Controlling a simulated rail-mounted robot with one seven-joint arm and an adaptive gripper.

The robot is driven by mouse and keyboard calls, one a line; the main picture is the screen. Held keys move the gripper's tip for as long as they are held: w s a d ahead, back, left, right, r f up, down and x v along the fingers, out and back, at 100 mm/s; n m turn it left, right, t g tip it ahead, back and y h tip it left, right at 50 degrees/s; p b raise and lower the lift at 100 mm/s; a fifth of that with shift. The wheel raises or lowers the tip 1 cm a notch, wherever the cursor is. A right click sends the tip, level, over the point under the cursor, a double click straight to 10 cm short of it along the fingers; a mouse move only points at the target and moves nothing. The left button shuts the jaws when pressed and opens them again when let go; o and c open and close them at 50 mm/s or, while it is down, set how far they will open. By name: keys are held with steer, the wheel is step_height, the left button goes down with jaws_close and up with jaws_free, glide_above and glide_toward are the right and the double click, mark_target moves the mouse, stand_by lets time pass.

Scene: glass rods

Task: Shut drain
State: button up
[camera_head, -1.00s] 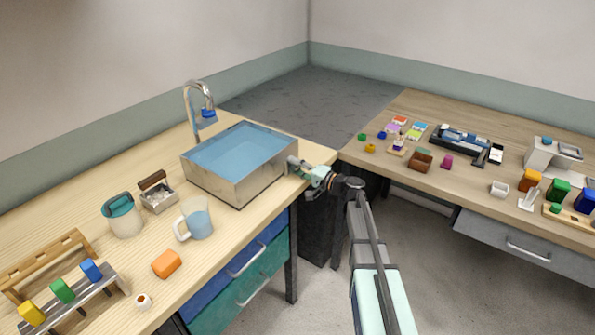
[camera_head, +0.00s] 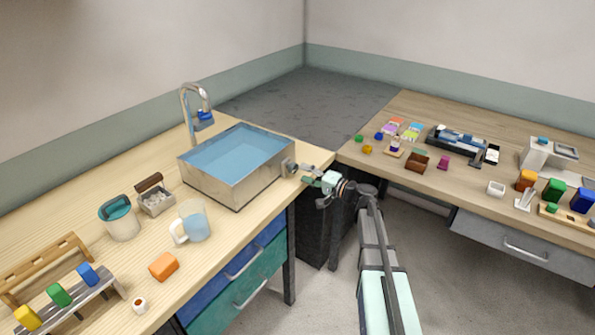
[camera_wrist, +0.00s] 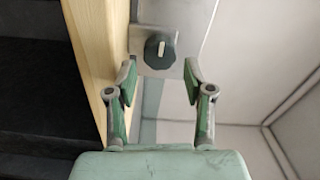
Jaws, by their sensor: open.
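The metal sink (camera_head: 239,190) stands on the wooden counter, filled with blue water. A dark round drain knob with a pale mark (camera_wrist: 160,50) sits on a metal fitting at the sink's right end; the fitting (camera_head: 288,168) also shows in the head view. The pale mark looks roughly upright in the wrist view. My gripper (camera_wrist: 158,80) is open and empty, its green-padded fingers apart on either side of the knob's line and short of it. In the head view my gripper (camera_head: 308,175) is just right of the fitting. The drain's inside is not visible.
The counter edge (camera_wrist: 97,60) runs close beside my left finger in the wrist view. A faucet (camera_head: 190,115) rises behind the sink. Open floor lies right of the arm.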

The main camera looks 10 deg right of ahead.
steer(key=v, duration=0.7)
steer(key=shift+a, duration=0.1)
steer(key=s+a+f+n+g+h, duration=0.15)
steer(key=s+f+g, duration=0.25)
steer(key=s+f, duration=0.55)
steer(key=s+a+f+g+h, duration=0.35)
steer(key=s+f, duration=0.25)
steer(key=f, duration=0.6)
steer(key=s+a+f+n+g+h, duration=0.15)
steer(key=s+f+g, duration=0.25)
steer(key=s+f, duration=0.5)
steer(key=s+f+n+g+h, duration=0.1)
steer(key=s+f, duration=0.3)
steer(key=s, duration=0.6)
steer(key=s+a+f+n+g+h, duration=0.1)
steer(key=s+f+g+h, duration=0.2)
steer(key=s, duration=0.7)
steer(key=s+a+f+n+g+h, duration=0.1)
steer(key=s+f+n+g+h, duration=0.1)
steer(key=s+f+g, duration=0.2)
steer(key=s+f, duration=0.3)
steer(key=s, duration=0.4)
